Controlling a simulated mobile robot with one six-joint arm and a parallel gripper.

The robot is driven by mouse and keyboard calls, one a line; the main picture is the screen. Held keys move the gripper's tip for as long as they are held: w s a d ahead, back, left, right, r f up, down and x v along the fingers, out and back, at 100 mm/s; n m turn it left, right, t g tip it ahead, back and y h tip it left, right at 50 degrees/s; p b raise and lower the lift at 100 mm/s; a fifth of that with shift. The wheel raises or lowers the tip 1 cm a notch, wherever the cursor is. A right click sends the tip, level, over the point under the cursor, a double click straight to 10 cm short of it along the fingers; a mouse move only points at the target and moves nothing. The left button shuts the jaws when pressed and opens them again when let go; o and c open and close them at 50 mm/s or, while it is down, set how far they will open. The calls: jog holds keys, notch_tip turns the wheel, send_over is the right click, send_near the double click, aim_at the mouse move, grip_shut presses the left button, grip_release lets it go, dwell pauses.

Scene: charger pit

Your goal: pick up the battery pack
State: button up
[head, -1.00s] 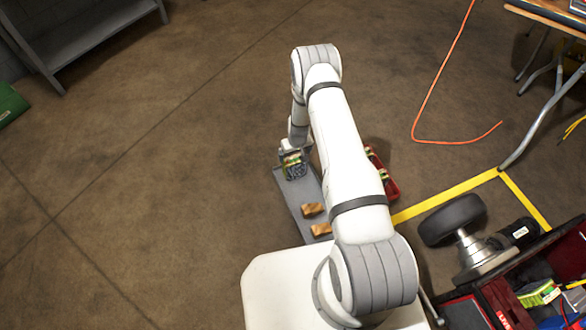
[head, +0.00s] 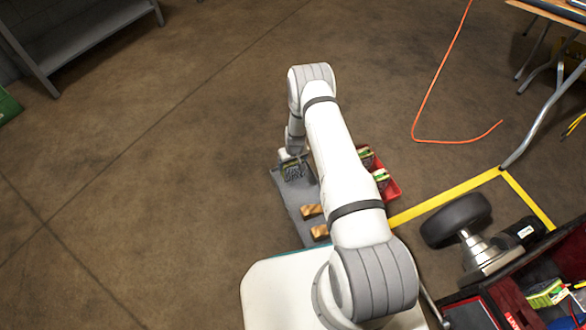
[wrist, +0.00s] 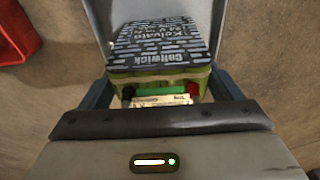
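The battery pack (wrist: 160,62) has a green body and a dark top with pale printing. In the wrist view it lies between the two dark blue fingers of my gripper (wrist: 162,92), with a red and a black terminal on its near side. Only a very narrow gap, if any, shows at its sides, so I cannot tell if the fingers press on it. In the head view my gripper (head: 288,164) is low at the far end of a grey board (head: 283,190), and the dark top of the battery pack (head: 293,172) shows there.
Two orange-brown blocks (head: 313,211) sit on the near part of the board. A red tray (head: 394,191) with similar packs (head: 381,177) is right of my arm; it also shows in the wrist view (wrist: 14,38). A black wheel (head: 455,219) stands farther right. Floor at left is clear.

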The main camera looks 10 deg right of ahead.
jog(key=c, duration=1.3)
jog(key=shift+w+r, duration=0.1)
jog(key=shift+c, duration=0.8)
jog(key=shift+r, duration=0.1)
